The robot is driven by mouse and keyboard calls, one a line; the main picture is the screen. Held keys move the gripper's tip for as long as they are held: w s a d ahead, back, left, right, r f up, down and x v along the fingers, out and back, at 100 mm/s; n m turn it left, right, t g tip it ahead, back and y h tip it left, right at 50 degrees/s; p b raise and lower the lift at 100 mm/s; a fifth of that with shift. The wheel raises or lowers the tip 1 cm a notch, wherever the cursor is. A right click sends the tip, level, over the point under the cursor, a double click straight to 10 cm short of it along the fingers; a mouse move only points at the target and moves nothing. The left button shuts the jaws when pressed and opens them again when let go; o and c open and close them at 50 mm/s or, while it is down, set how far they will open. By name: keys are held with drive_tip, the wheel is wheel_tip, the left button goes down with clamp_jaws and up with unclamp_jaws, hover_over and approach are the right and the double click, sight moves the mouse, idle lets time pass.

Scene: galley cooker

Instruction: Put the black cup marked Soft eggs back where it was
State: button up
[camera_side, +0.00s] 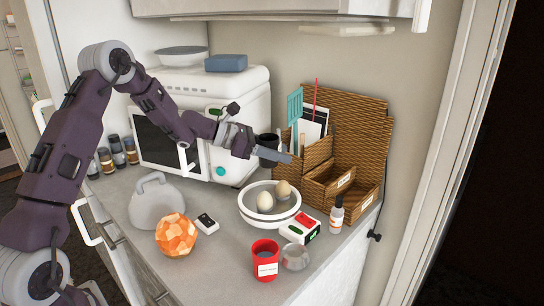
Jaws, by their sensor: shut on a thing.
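A black cup (266,141) is at my gripper (277,155), in front of the wicker organizer and above the far side of the white bowl. My gripper is shut on the cup and holds it off the counter.
A white bowl (248,213) holds two eggs. A red labelled cup (265,262), a glass jar (295,257), a red-and-white device (300,229) and a dropper bottle (336,216) stand near it. The wicker organizer (362,135) is behind; the microwave (167,141) is left.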

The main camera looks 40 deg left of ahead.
drive_tip(key=shift+m+g+h, duration=0.5)
drive_tip(key=shift+m, duration=0.1)
drive_tip(key=s, duration=0.2)
drive_tip(key=s+f, duration=0.1)
drive_tip(key=s, duration=0.2)
drive_tip(key=s+d, duration=0.1)
drive_tip(key=s, duration=0.2)
drive_tip(key=shift+s+f, duration=0.1)
drive_tip(key=shift+f, duration=0.25)
drive_tip(key=s+d+f+m+g+h, duration=0.1)
drive_tip(key=s+d+m+g+h, duration=0.1)
drive_tip(key=s+d+m+g, duration=0.75)
drive_tip(key=s+d+f+m+g+h, duration=0.15)
drive_tip(key=s+d, duration=0.55)
drive_tip(key=s, duration=0.7)
drive_tip(key=shift+n+h, duration=0.25)
drive_tip(key=shift+n, duration=0.15)
drive_tip(key=f, duration=1)
drive_tip(key=shift+s+d, duration=0.1)
drive_tip(key=shift+d, duration=0.1)
drive_tip(key=shift+f, duration=0.2)
drive_tip(key=o, duration=1.4)
